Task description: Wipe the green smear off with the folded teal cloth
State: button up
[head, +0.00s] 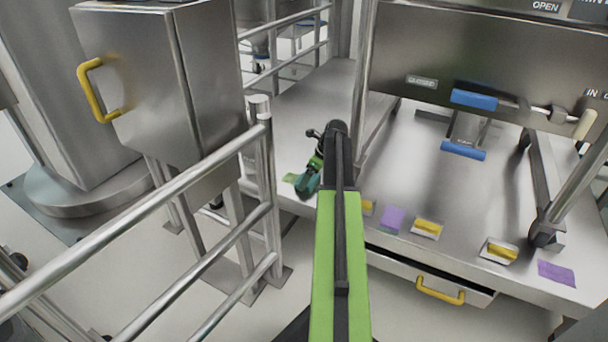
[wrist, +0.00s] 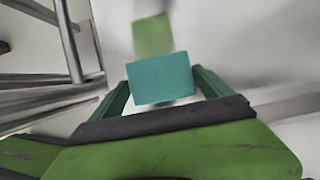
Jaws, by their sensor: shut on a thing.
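The teal cloth (wrist: 161,79) is a flat folded block between the two fingers of my gripper (wrist: 160,88) in the wrist view. My gripper (head: 306,184) is shut on it, at the left end of the steel platform in the head view. The green smear (wrist: 153,35) lies just beyond the cloth in the wrist view, on a pale surface. In the head view the smear (head: 290,178) shows as a small patch just left of my gripper. I cannot tell whether the cloth touches the surface.
A steel railing (head: 265,160) and a cabinet (head: 150,85) with a yellow handle stand left of the platform. Purple patches (head: 392,219) and yellow-handled pieces (head: 427,228) lie along the platform's front. A drawer (head: 425,278) sits below. A post (head: 363,95) rises right of my arm.

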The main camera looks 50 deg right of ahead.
jog(key=shift+s, duration=0.25)
jog(key=shift+f, duration=0.15)
jog(key=shift+w+a, duration=0.5)
jog(key=shift+w, duration=1.35)
jog(key=shift+w+a, duration=0.45)
jog(key=shift+w, duration=1.4)
jog(key=shift+w+a, duration=0.5)
jog(key=shift+w, duration=1.35)
jog(key=shift+r, duration=0.25)
notch_tip(320, 180, up, 6)
jog(key=p, duration=0.6)
jog(key=shift+f, duration=0.1)
